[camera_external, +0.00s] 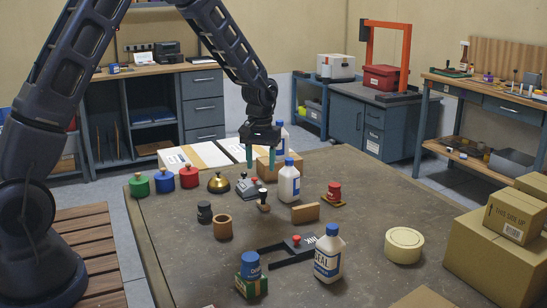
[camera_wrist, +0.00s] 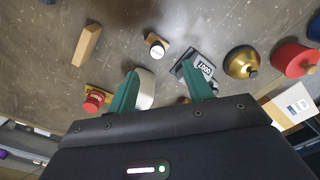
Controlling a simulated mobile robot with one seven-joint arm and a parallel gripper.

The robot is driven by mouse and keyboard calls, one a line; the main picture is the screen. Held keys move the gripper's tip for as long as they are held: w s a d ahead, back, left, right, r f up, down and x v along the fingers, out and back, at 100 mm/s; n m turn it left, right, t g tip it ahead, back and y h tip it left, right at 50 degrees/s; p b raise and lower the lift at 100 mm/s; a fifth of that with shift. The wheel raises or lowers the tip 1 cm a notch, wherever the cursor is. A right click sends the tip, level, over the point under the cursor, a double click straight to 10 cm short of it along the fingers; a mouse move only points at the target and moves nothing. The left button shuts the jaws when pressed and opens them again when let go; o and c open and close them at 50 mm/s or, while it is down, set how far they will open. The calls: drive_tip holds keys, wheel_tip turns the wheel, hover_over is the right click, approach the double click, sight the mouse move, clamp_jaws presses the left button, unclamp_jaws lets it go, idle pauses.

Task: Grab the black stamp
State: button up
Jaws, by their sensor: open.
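A small stamp with a dark upright handle (camera_external: 264,196) stands on the table (camera_external: 175,265). In the wrist view it shows from above as a dark round knob with a pale top (camera_wrist: 157,45) beside a wooden piece. A grey-black block lettered LOGO (camera_wrist: 200,72) lies close by; it also shows in the external view (camera_external: 249,187). I cannot tell for sure which of these is the black stamp. My gripper (camera_external: 263,158) is open and empty, its green fingers pointing down above and behind both. A white bottle (camera_wrist: 146,90) shows between the fingers (camera_wrist: 164,90) in the wrist view.
The white bottle with blue cap (camera_external: 289,183) stands right of the stamp. A red-topped stamp (camera_external: 334,190), a wooden block (camera_external: 305,212), a brass bell (camera_external: 218,183) and red (camera_external: 189,177), blue and green weights stand around. Boxes (camera_external: 495,255) crowd the right edge.

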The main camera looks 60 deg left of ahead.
sight(263, 190)
wheel_tip(263, 190, down, 5)
drive_tip(key=shift+f, duration=0.1)
drive_tip(key=shift+w+d+f, duration=0.1)
drive_tip(key=shift+w+f, duration=0.05)
drive_tip(key=shift+f, duration=1.2)
drive_tip(key=shift+w+d+f, duration=0.1)
drive_tip(key=shift+w+f, duration=0.05)
drive_tip(key=shift+f, duration=1.15)
drive_tip(key=c, duration=1.1)
drive_tip(key=shift+o, duration=0.2)
drive_tip(key=shift+r, duration=0.1)
